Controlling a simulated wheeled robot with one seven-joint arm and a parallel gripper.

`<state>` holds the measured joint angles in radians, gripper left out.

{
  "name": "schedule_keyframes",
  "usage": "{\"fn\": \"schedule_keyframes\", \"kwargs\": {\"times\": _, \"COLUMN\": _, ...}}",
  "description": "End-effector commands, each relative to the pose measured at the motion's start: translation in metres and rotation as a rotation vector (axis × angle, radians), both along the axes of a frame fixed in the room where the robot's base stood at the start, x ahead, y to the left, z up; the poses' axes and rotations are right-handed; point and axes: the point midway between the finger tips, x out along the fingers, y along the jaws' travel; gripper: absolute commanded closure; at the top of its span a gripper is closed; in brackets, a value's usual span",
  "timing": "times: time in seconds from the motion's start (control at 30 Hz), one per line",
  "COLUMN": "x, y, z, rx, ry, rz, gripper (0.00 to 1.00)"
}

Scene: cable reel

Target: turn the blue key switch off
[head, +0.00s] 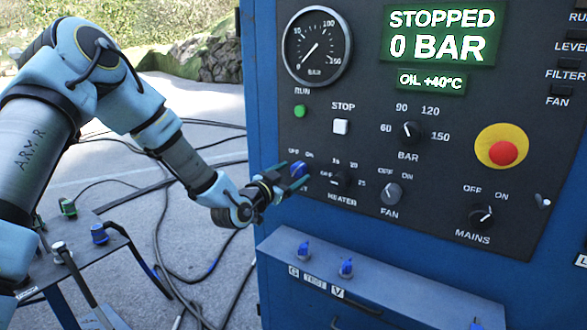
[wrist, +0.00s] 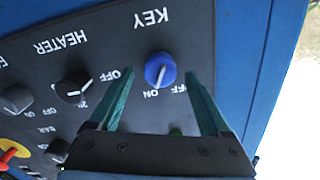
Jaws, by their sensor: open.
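The blue key switch (wrist: 160,70), a round blue knob under the label KEY, sits on the dark panel in the wrist view. Its white mark leans towards the ON label; the OFF label beside it is partly covered by a finger. My gripper (wrist: 163,76) is open, with its two green fingers on either side of the knob and a visible gap on each side. In the head view my gripper (head: 294,182) is at the panel, and the blue key switch (head: 298,168) shows partly behind the fingers.
The heater knob (wrist: 73,86) is close beside one finger. The fan knob (head: 391,194) and mains knob (head: 481,215) are further right. A ledge (head: 385,292) with small blue knobs juts out below. A small table (head: 85,255) stands at left; cables lie on the ground.

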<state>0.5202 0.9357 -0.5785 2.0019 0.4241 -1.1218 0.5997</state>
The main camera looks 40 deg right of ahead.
Motion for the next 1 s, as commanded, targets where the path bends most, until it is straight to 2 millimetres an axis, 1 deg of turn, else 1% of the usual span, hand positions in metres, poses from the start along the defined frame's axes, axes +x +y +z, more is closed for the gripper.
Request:
{"fn": "schedule_keyframes", "kwargs": {"times": 0.13, "x": 0.0020, "y": -0.0085, "z": 0.0003, "rx": 0.000, "ry": 0.001, "rz": 0.000, "gripper": 0.19}}
{"fn": "schedule_keyframes", "kwargs": {"times": 0.4, "x": 0.0024, "y": -0.0094, "z": -0.0007, "rx": 0.001, "ry": 0.001, "rz": 0.000, "gripper": 0.19}}
{"fn": "schedule_keyframes", "kwargs": {"times": 0.47, "x": 0.0024, "y": -0.0094, "z": -0.0006, "rx": 0.001, "ry": 0.001, "rz": 0.000, "gripper": 0.24}}
{"fn": "schedule_keyframes", "kwargs": {"times": 1.0, "x": 0.0025, "y": -0.0092, "z": -0.0006, "rx": 0.001, "ry": 0.001, "rz": 0.000, "gripper": 0.85}}
